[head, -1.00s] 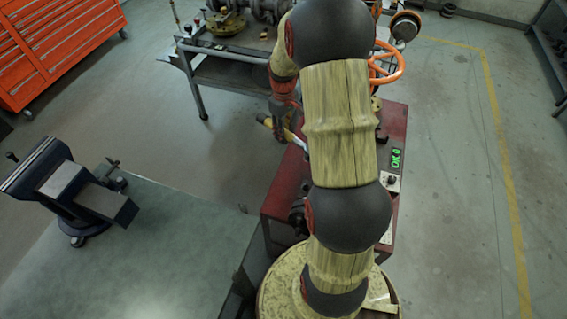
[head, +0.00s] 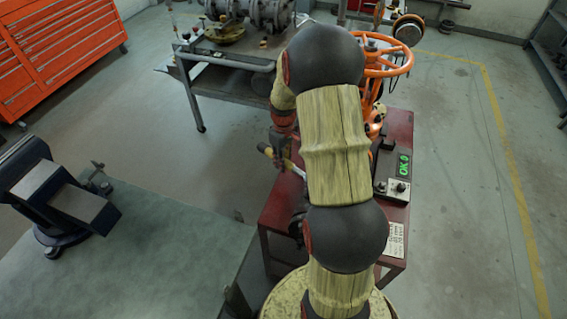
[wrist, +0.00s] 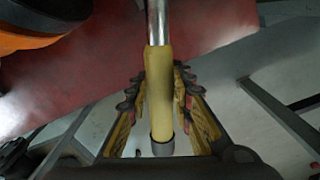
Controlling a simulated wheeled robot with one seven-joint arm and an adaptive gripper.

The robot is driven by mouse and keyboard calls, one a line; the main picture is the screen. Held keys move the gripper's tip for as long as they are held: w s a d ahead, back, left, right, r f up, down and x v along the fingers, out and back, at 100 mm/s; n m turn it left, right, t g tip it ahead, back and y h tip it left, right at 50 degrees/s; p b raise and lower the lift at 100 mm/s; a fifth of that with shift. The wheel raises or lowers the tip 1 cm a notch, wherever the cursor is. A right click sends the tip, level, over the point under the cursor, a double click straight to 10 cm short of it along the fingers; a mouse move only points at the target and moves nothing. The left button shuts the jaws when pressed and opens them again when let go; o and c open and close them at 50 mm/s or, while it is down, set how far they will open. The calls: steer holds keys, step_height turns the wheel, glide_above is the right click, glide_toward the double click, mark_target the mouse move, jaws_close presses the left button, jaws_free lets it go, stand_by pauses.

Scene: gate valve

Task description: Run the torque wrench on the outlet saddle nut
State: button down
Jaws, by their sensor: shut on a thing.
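My gripper (head: 281,150) is closed around the yellow handle of the torque wrench (head: 295,168). In the wrist view the yellow handle (wrist: 162,85) lies between the two fingers of my gripper (wrist: 157,82), with the dark handle end toward me. The steel shaft runs out of the top of that picture, so the wrench head is out of sight there. The orange gate valve (head: 374,95) with its handwheel stands on the red bench (head: 398,127), partly behind my arm. An orange part (wrist: 28,42) also shows at the wrist view's top left. I cannot make out the outlet saddle nut.
A box with a green "OK 0" display (head: 403,165) sits on the red bench's right side. A vise (head: 60,195) stands on the grey-green table (head: 160,262) at left. A dark workbench (head: 222,72) with metal parts is behind. An orange tool cabinet (head: 65,45) is far left.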

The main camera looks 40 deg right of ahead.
stand_by(0.4)
steer(key=shift+f+b, duration=0.5)
steer(key=shift+f, duration=1.55)
steer(key=shift+w+f+b, duration=0.1)
steer(key=shift+f+b, duration=0.4)
steer(key=shift+f, duration=1.2)
stand_by(0.4)
steer(key=shift+r+p, duration=0.2)
steer(key=shift+p, duration=0.45)
steer(key=shift+r, duration=0.15)
stand_by(0.3)
steer(key=shift+r+p, duration=1.95)
steer(key=shift+r, duration=0.55)
